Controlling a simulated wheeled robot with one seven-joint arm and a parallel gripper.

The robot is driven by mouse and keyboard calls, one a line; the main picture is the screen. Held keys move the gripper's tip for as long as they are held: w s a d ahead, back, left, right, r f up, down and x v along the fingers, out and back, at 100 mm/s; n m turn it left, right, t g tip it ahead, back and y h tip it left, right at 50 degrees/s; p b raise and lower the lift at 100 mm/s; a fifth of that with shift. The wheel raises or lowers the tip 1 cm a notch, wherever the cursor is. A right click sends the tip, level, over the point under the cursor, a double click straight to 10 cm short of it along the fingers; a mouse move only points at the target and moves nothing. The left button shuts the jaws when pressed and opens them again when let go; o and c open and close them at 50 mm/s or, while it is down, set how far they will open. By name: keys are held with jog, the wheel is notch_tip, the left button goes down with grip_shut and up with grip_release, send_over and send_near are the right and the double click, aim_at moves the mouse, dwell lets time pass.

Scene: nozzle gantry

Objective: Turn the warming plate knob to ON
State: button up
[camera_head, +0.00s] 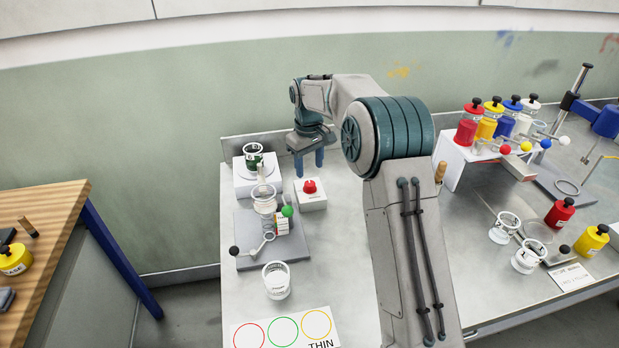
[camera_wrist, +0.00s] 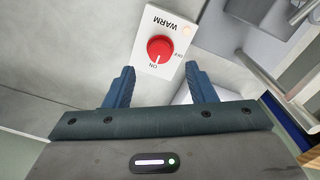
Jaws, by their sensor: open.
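The warming plate knob is a red round knob (camera_head: 309,186) on a small white box (camera_head: 313,203) towards the back of the bench. In the wrist view the knob (camera_wrist: 159,48) sits on the white box face (camera_wrist: 150,27), which is marked WARM, ON and OFF. A pale, cream-coloured lamp (camera_wrist: 187,33) is near the word WARM. My gripper (camera_head: 309,164) is open and empty, pointing down above the knob. In the wrist view its fingers (camera_wrist: 161,76) are spread apart, with the knob between their lines, just beyond the tips.
A white block (camera_head: 246,186) carrying a dark green beaker (camera_head: 253,156) stands left of the knob box. A grey stand (camera_head: 295,248) with glassware and a green ball is in front. An empty beaker (camera_head: 276,281) stands nearer. Coloured bottles on a white rack (camera_head: 454,160) are at right.

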aim_at(309, 184)
notch_tip(309, 184, up, 8)
jog(key=shift+s+a+f, duration=0.1)
jog(key=shift+f, duration=0.05)
dwell(0.4)
